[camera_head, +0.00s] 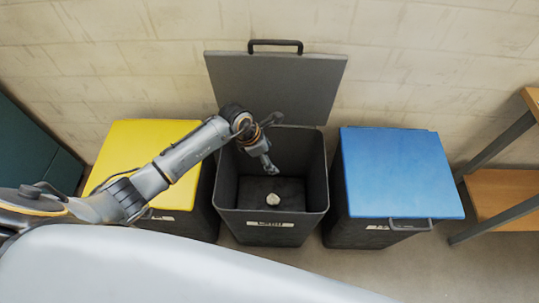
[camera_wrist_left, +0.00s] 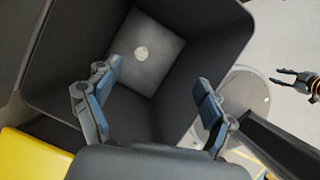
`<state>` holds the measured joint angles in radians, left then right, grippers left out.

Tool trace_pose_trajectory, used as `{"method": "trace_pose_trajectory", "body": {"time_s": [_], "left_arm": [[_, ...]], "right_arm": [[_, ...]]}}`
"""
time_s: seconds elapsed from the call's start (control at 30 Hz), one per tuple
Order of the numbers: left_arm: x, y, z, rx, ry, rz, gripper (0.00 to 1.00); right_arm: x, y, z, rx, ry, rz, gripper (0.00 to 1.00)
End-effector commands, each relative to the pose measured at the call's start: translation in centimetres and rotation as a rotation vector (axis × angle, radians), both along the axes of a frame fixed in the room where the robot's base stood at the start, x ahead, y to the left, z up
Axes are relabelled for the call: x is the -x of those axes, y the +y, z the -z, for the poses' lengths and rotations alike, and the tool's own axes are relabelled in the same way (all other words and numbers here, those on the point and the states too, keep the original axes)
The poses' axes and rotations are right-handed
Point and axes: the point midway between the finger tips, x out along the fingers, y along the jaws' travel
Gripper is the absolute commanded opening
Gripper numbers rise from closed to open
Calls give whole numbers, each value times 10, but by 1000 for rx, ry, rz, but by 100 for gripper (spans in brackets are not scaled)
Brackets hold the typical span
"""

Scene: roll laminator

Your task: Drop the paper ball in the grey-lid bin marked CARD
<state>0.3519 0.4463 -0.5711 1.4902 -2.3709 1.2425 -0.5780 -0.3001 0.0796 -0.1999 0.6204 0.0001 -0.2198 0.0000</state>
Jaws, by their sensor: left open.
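The bin with the grey lid (camera_head: 295,88) stands in the middle against the wall, its lid raised. Its front label (camera_head: 270,224) is too blurred to read with certainty. My left gripper (camera_head: 268,166) is over the bin's opening, apart from the ball. In the left wrist view its fingers (camera_wrist_left: 158,76) are spread with nothing between them. My right gripper (camera_wrist_left: 284,77) shows small at the right edge of that view, its fingers apart and empty.
A yellow-lid bin (camera_head: 130,150) stands to the left and a blue-lid bin (camera_head: 395,172) to the right, both closed. A wooden shelf unit (camera_head: 505,195) is at the far right. Bare floor (camera_head: 440,262) shows in front of it.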

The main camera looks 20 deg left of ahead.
Motion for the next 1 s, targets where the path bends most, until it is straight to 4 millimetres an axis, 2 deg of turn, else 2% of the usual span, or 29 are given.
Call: {"method": "trace_pose_trajectory", "body": {"time_s": [0.17, 0.5, 0.63, 0.8, 1.0], "left_arm": [[1, 5, -12, -1, -4, -1, 82], [16, 29, -77, -3, -3, 0, 82], [20, 35, -96, -2, -3, 0, 82], [23, 39, -109, -1, -1, 1, 82], [24, 39, -111, 1, 1, -1, 82]], "right_arm": [[0, -1, 0, 1, 1, -1, 36], [0, 0, 0, 0, 1, 0, 36], [0, 0, 0, 0, 0, 0, 36], [0, 0, 0, 0, 0, 0, 36], [0, 0, 0, 0, 0, 0, 36]]}}
